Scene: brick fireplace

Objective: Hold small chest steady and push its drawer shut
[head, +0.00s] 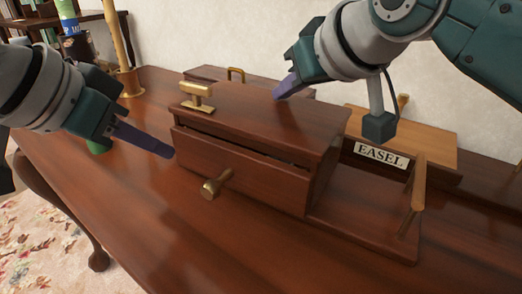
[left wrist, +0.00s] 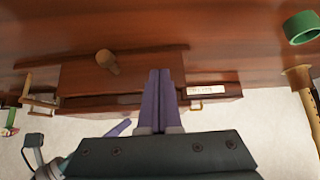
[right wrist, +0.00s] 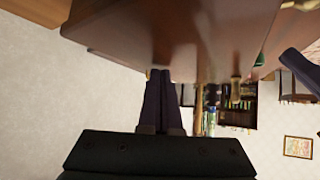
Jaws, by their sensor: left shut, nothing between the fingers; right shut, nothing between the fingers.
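The small dark-wood chest (head: 270,115) stands on the table, with a brass handle (head: 198,96) on its lid. Its drawer front (head: 245,172) carries a brass knob (head: 216,183) and stands slightly proud, with a dark gap along its top edge. My left gripper (head: 172,154) is shut and empty, its tip by the drawer's left front corner; whether it touches is unclear. It also shows in the left wrist view (left wrist: 160,73). My right gripper (head: 277,95) is shut and empty, its tip at the lid's back edge; contact is unclear. It also shows in the right wrist view (right wrist: 160,74).
A wooden tray-like piece labelled "EASEL" (head: 381,155) lies right of and behind the chest. A second dark box with a brass handle (head: 236,74) sits behind it. A green ring (left wrist: 301,27) and a wooden post (head: 119,45) stand left. The front table is clear.

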